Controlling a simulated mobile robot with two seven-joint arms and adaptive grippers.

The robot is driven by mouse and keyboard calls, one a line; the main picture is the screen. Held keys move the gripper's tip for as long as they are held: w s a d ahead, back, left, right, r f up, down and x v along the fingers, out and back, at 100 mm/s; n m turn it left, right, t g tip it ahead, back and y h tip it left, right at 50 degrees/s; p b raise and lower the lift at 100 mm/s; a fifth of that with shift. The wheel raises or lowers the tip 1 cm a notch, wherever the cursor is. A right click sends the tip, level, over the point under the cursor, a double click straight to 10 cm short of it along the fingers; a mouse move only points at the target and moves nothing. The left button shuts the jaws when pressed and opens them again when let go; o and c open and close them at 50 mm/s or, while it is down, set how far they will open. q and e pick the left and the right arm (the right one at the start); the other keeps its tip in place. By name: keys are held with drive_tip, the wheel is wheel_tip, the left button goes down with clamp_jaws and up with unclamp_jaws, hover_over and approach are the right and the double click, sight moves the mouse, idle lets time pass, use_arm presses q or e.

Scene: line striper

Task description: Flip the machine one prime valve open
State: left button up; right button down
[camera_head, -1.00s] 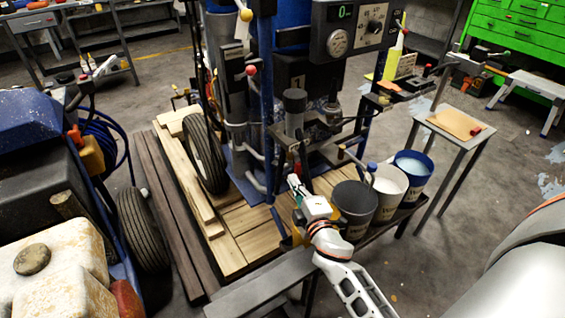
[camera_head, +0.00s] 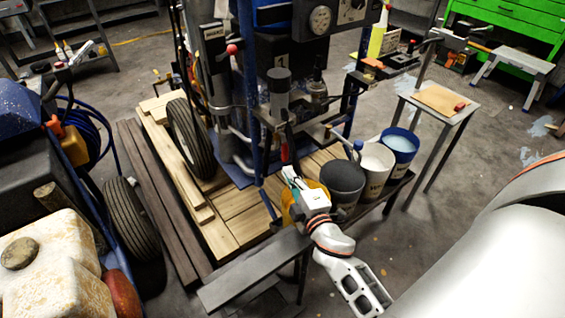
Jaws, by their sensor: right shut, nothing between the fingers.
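I cannot tell which of these is the prime valve. My right gripper (camera_head: 290,174) is shut and empty, in front of the machine's lower part, left of the dark bucket. Its fingertips are small and partly lost against the machine, so contact is unclear. My left gripper is out of view.
A dark bucket (camera_head: 342,181), a white bucket (camera_head: 375,166) and a blue bucket (camera_head: 400,146) stand on a low bench right of my gripper. A grey metal bench (camera_head: 250,273) lies in front. Another blue machine (camera_head: 30,125) stands at the left.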

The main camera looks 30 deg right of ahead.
drive_tip(key=v, duration=0.7)
drive_tip(key=shift+a, duration=0.1)
